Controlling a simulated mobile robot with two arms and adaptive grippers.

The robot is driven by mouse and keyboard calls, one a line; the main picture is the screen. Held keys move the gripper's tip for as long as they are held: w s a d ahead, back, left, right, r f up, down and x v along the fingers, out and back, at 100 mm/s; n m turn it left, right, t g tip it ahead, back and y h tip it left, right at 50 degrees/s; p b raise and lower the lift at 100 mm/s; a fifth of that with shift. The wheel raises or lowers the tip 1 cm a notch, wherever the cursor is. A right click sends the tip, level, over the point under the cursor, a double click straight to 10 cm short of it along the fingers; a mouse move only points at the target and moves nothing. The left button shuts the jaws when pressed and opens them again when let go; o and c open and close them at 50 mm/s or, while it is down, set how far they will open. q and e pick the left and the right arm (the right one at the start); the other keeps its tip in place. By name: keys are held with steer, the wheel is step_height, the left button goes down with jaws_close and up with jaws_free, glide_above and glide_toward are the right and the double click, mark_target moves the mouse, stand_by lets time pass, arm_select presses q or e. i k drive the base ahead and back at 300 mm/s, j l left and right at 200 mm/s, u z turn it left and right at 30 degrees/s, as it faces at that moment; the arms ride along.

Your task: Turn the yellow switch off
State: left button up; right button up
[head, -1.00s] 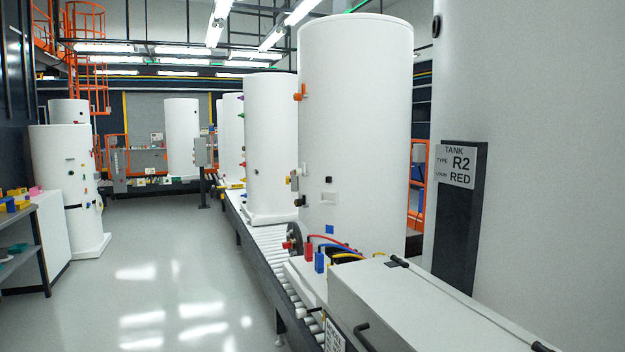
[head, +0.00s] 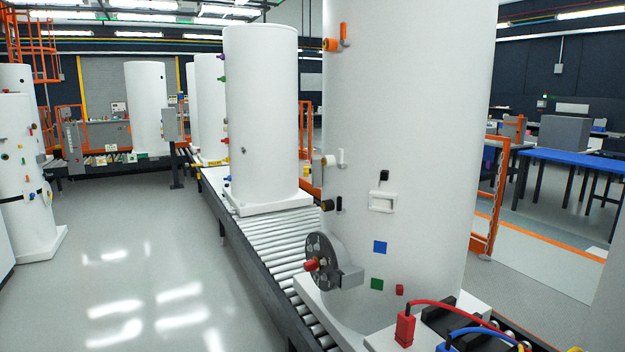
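I cannot make out a yellow switch in the head view. Neither of my grippers is in view.
A roller conveyor (head: 262,240) runs back past a second tank (head: 262,100). Red (head: 404,328) and blue cable plugs sit at the lower right. An orange rail (head: 492,205) and a blue table (head: 580,160) are on the right. The grey floor (head: 130,270) on the left is clear.

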mark_target(307, 170)
steer(key=i+j+z, duration=0.1)
steer(key=j, duration=0.25)
steer(key=i+j+z, duration=0.1)
steer(key=j, duration=0.3)
steer(key=i+j+z, duration=0.1)
steer(key=j, duration=0.25)
steer(key=j+z, duration=0.15)
steer(key=j, duration=0.4)
steer(key=k+j+z, duration=0.15)
steer(key=j, duration=0.4)
steer(key=i+j+u, duration=0.3)
steer(key=i, duration=0.2)
steer(key=i+j+u, duration=0.35)
steer(key=i, duration=0.15)
steer(key=i+j+u, duration=0.1)
steer(key=i, duration=0.75)
steer(key=i+j, duration=0.1)
steer(key=i, duration=0.7)
steer(key=j+u, duration=0.05)
